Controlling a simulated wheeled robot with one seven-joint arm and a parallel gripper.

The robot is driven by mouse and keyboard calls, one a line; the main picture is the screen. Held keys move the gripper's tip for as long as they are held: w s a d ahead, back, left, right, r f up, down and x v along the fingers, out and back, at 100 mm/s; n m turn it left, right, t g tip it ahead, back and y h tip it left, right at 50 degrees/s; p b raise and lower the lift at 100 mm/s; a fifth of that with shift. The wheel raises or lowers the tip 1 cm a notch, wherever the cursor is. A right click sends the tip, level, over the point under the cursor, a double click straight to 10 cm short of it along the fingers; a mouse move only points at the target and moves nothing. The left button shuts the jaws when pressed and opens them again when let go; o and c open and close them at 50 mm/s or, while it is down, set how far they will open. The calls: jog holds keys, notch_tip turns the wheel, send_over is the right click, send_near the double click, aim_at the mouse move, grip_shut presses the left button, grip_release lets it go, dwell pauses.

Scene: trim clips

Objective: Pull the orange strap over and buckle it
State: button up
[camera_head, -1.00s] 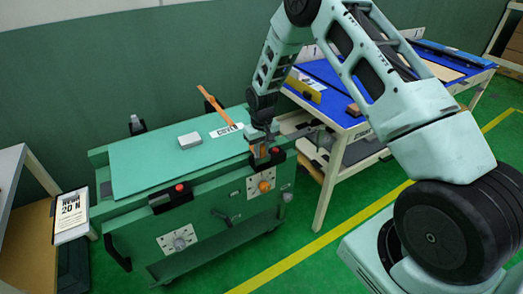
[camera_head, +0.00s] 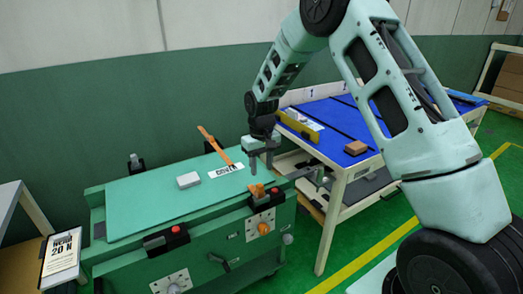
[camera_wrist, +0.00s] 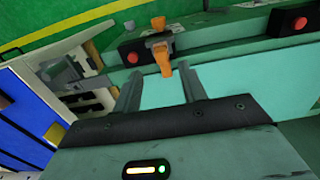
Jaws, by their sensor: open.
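An orange strap (camera_head: 212,143) rises at a slant from the back of the green bench, its lower end near the COVER label. At the front edge is a black buckle block (camera_head: 276,196) with a red button and a short orange piece (camera_head: 257,190) beside it. In the wrist view an orange tongue (camera_wrist: 164,58) lies at the block (camera_wrist: 132,54), just beyond my fingertips. My gripper (camera_head: 262,160) is open above the bench top behind that block. Its two fingers (camera_wrist: 158,84) are apart with only green surface between them. I cannot tell whether the orange piece is fastened.
A second black block with a red button (camera_head: 166,240) sits further left on the front edge. A blue-topped table (camera_head: 330,140) stands close on the right. A sign reading 20 N (camera_head: 62,255) is at left.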

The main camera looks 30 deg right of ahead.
notch_tip(320, 180, up, 6)
jog(key=shift+r, duration=0.2)
jog(key=shift+a, duration=0.1)
dwell(0.4)
